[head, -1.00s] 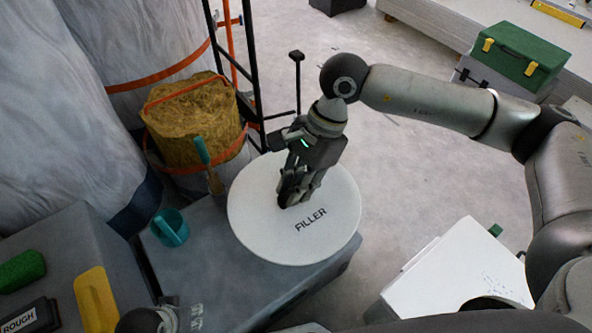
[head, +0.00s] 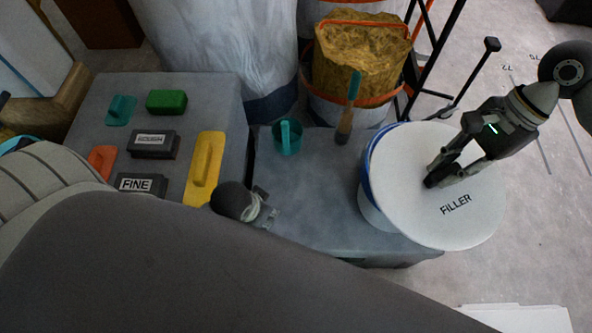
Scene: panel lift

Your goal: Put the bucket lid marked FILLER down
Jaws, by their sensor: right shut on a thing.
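The round white lid marked FILLER (head: 415,200) is right of centre, a little tilted to the picture. My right gripper (head: 436,178) is shut on it at its upper face. Behind the lid's left edge shows part of a white bucket with a blue rim (head: 368,182); the lid hides the rest. I cannot tell whether lid and bucket touch. My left gripper (head: 268,213) is low over the left part of the grey surface, mostly hidden by my own arm; its fingers are unclear.
The grey table (head: 310,190) has clear room left of the bucket. A teal cup (head: 288,138) and a brush with a teal handle (head: 349,110) stand at its back. A grey box top (head: 215,95) at left carries a yellow float (head: 205,168) and several blocks.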

